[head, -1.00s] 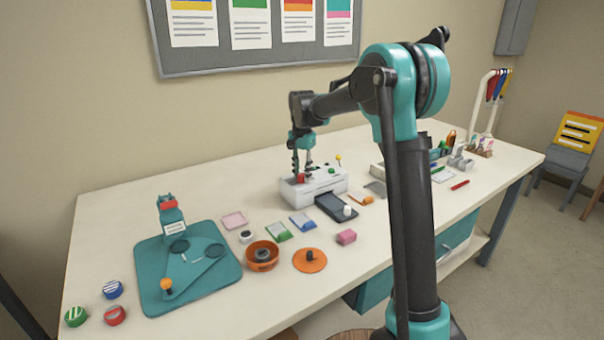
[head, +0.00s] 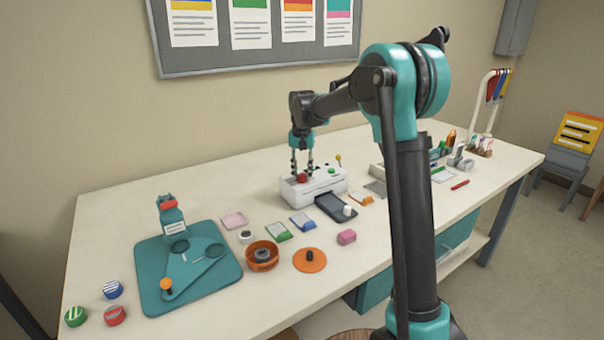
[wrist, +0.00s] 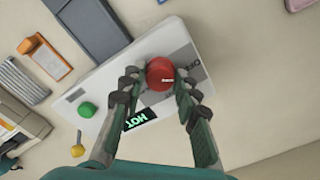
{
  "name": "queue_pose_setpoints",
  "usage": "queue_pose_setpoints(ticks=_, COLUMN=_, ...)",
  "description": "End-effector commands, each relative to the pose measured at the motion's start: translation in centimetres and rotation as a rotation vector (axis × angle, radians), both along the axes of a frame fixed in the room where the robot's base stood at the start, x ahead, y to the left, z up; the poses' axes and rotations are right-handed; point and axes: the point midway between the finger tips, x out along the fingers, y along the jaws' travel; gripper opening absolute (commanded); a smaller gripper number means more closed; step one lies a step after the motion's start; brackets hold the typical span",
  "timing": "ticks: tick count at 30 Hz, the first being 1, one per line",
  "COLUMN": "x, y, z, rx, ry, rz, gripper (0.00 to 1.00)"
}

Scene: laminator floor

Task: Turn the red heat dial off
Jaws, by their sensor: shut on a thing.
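The red heat dial (wrist: 160,73) sits on top of the white laminator (wrist: 185,50), and it also shows in the head view (head: 302,177). My gripper (wrist: 159,76) points down over it, one finger on each side, shut on the dial. In the head view my gripper (head: 302,172) stands upright over the laminator's left end. A dark panel with green "HOT" lettering (wrist: 138,119) shows beside the left finger. Grey marking with partly readable lettering lies right of the dial. Which setting the dial points to is not clear.
A green button (wrist: 87,109) and a yellow-topped lever (head: 338,158) are close by on the laminator side. A dark tray (head: 335,206) extends in front. Cards, an orange bowl (head: 262,262) and a teal board (head: 215,285) lie to the left.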

Motion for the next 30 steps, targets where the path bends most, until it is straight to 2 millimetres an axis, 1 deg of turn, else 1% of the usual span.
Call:
queue_pose_setpoints(ticks=8, x=0.0, y=0.0, z=0.0, rx=0.001, ry=-0.001, rz=0.0, gripper=0.02)
queue_pose_setpoints(ticks=9, x=0.0, y=0.0, z=0.0, rx=0.001, ry=-0.001, rz=0.0, gripper=0.35)
queue_pose_setpoints(ticks=13, x=0.0, y=0.0, z=0.0, rx=0.0, ry=-0.001, rz=0.0, gripper=0.51)
queue_pose_setpoints(ticks=23, x=0.0, y=0.0, z=0.2, rx=0.0, ry=0.0, rz=-0.001, gripper=0.52)
queue_pose_setpoints(ticks=26, x=0.0, y=0.0, z=1.0, rx=0.0, ry=0.0, rz=-0.001, gripper=0.52)
queue_pose_setpoints(ticks=30, x=-0.1, y=0.0, z=3.4, rx=0.0, ry=0.0, rz=-0.001, gripper=0.52)
